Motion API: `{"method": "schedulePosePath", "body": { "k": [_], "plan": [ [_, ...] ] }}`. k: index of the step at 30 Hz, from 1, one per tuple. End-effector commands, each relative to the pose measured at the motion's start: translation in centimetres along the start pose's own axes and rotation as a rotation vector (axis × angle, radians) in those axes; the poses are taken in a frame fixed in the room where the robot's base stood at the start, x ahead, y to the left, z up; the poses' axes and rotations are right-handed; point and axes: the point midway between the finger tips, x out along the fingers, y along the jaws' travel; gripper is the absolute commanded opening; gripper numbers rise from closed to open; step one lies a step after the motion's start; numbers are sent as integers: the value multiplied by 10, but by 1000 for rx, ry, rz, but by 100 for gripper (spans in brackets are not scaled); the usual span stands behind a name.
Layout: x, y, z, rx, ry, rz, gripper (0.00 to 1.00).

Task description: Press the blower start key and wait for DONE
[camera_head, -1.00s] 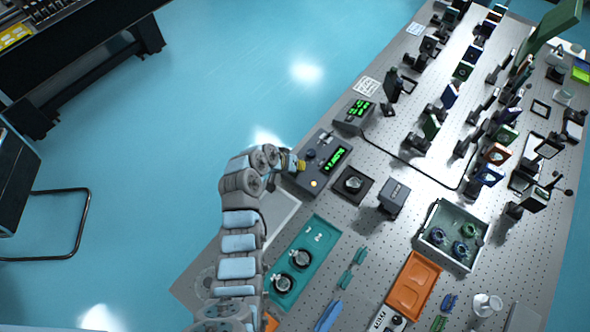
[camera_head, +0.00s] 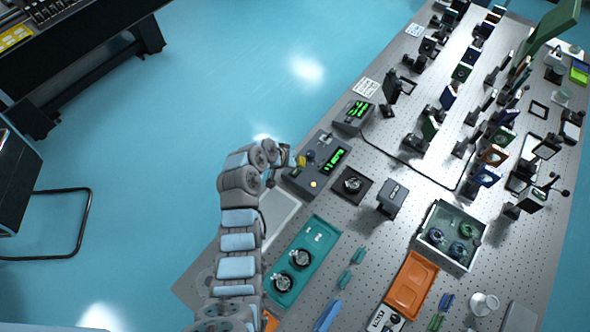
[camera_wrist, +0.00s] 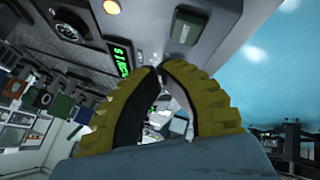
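The display text is too small to read surely.
A second box with a green display (camera_head: 353,118) stands behind. A black square mount (camera_head: 352,186) and a dark cube (camera_head: 391,199) stand to the right. A teal tray (camera_head: 318,235) and an orange tray (camera_head: 401,302) lie nearer. Optics crowd the far table.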

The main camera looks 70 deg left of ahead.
Motion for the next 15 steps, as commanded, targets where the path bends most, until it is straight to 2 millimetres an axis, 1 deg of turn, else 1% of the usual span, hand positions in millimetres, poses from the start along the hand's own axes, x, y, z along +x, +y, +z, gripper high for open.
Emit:
{"method": "schedulePosePath", "body": {
  "k": [1,9,15],
  "plan": [
    [-5,3,-3,1,0,0,0],
    [-22,12,-11,-1,-3,1,0],
    [-27,14,-13,-1,-3,0,0]
  ]
}}
